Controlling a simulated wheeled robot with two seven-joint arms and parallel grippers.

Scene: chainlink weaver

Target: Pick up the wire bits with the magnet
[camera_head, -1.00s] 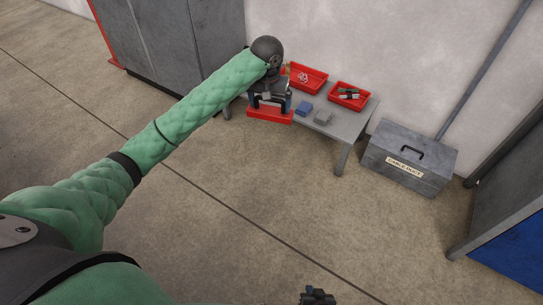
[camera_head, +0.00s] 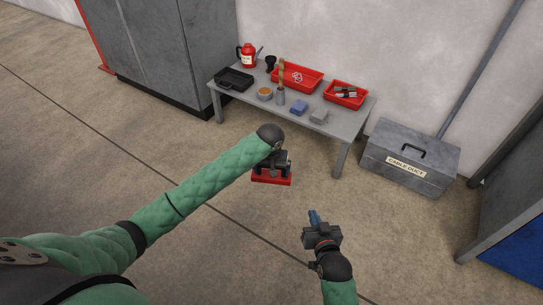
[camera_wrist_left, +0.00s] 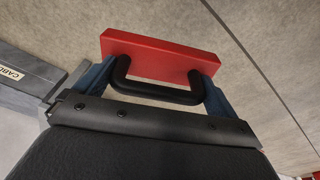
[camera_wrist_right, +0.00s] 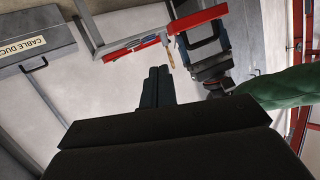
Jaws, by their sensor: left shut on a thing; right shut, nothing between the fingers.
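The magnet (camera_head: 271,178) is a red bar with a black handle. My left gripper (camera_head: 275,164) is shut on its handle and holds it in front of the table, over the floor. In the left wrist view the red bar (camera_wrist_left: 160,58) lies beyond the black handle (camera_wrist_left: 155,95), with a blue finger at each side. The magnet also shows in the right wrist view (camera_wrist_right: 197,18). My right gripper (camera_head: 313,217) is shut and empty, to the right of the magnet and nearer me; its fingertips (camera_wrist_right: 157,75) are together. I cannot make out any wire bits.
The grey table (camera_head: 338,128) bears two red trays (camera_head: 297,78) (camera_head: 346,95), a black tray (camera_head: 234,79), a red can (camera_head: 247,57) and small blocks. A grey cable duct box (camera_head: 410,158) stands right of it. The floor in front is clear.

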